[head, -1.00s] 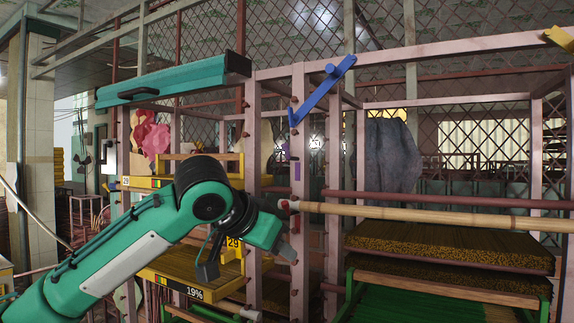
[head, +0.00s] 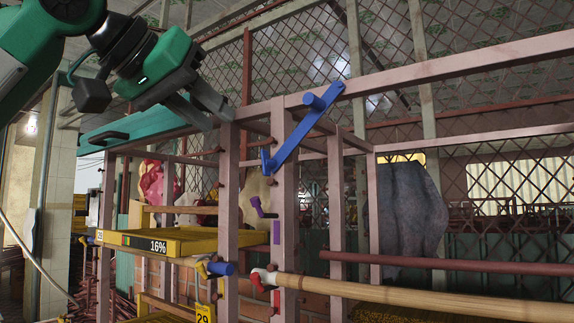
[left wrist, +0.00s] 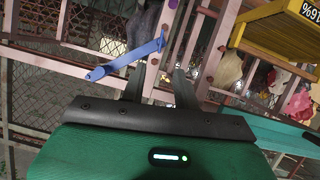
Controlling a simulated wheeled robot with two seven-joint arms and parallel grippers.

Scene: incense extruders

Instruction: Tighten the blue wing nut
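The blue wing nut (head: 301,128) is a long blue bar with a round stub near its upper end and a bent lower end. It sits tilted across the front of a pinkish upright post, its upper end to the right. It also shows in the left wrist view (left wrist: 125,61), left of the fingers. My left gripper (head: 212,112) is up to the left of the wing nut in the head view, apart from it. Its two grey fingers are spread, with nothing between them, in the left wrist view (left wrist: 160,80). My right gripper is not in view.
Pinkish posts and a top rail (head: 450,72) form a frame around the wing nut. A teal beam (head: 130,132) lies behind my left gripper. A yellow tray (head: 180,241) and a bamboo pole (head: 400,298) are below. Grey cloth (head: 402,208) hangs at right.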

